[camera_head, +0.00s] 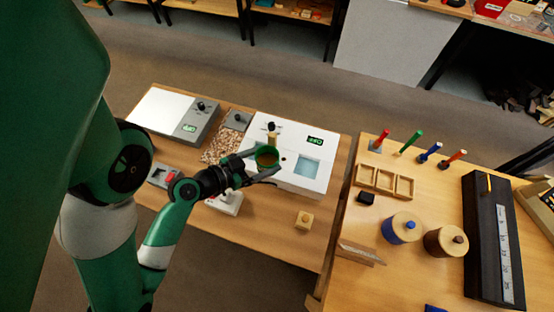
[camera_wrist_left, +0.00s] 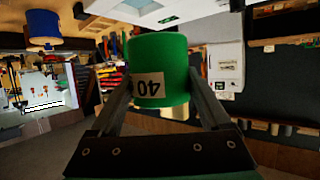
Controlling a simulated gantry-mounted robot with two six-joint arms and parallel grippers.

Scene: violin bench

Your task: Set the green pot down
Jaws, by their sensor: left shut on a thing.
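The green pot (camera_head: 267,157) is a small open cup with brownish contents. It is held between the fingers of my left gripper (camera_head: 262,170), over the front left part of a white machine. In the left wrist view the green pot (camera_wrist_left: 160,68) sits between both fingers and carries a pale label reading 40. My left gripper (camera_wrist_left: 163,95) is shut on it there. Whether the pot touches anything below cannot be told. My right gripper is not in view.
The white machine (camera_head: 318,183) has a bluish window and a small display. A grey-white box (camera_head: 160,108) with a knob stands left. A small wooden block (camera_head: 304,220) lies at the front. Another table holds jars (camera_head: 401,229), colored handles, a wooden tray (camera_head: 384,181) and a black scale (camera_head: 490,240).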

